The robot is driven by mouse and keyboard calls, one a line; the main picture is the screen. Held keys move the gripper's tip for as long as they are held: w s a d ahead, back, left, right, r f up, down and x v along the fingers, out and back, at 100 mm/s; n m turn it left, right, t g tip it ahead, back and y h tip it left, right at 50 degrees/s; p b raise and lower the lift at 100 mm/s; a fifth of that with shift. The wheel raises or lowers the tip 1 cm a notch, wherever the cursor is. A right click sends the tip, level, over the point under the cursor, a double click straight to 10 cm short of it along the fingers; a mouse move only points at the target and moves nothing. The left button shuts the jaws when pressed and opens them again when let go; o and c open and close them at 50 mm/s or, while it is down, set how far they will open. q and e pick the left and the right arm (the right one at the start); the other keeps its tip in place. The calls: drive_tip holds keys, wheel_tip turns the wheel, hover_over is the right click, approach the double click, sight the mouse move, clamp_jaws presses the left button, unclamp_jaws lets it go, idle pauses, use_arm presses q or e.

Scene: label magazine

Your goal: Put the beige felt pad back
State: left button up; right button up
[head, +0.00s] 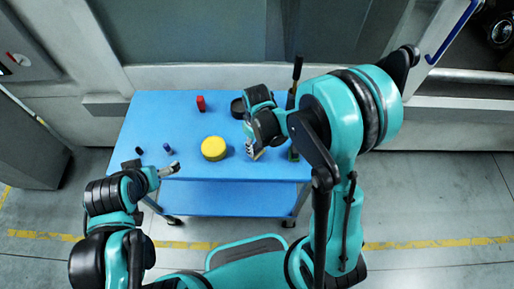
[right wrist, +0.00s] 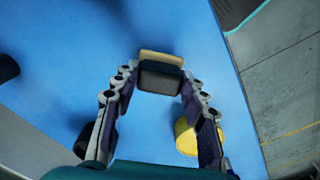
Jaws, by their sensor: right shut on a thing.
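The beige felt pad (right wrist: 161,57) shows in the right wrist view at the fingertips, with a dark grey block (right wrist: 160,80) right against it. I cannot tell whether the two are one piece. My right gripper (right wrist: 160,75) is shut on it, with one finger on each side. In the head view my right gripper (head: 255,152) is over the right half of the blue cart, and a bit of the beige pad shows below it. My left gripper (head: 169,169) is at the cart's front left edge. It is too small to tell whether it is open.
The blue cart (head: 150,110) has a lower shelf. On its top are a yellow round thing (head: 214,149), a red piece (head: 201,103), a black round thing (head: 238,108), two small dark blue pieces (head: 167,148) and a dark upright tool (head: 296,70). The back left is clear.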

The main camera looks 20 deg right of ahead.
drive_tip(key=shift+f, duration=0.9)
drive_tip(key=shift+c, duration=0.5)
drive_tip(key=o, duration=1.1)
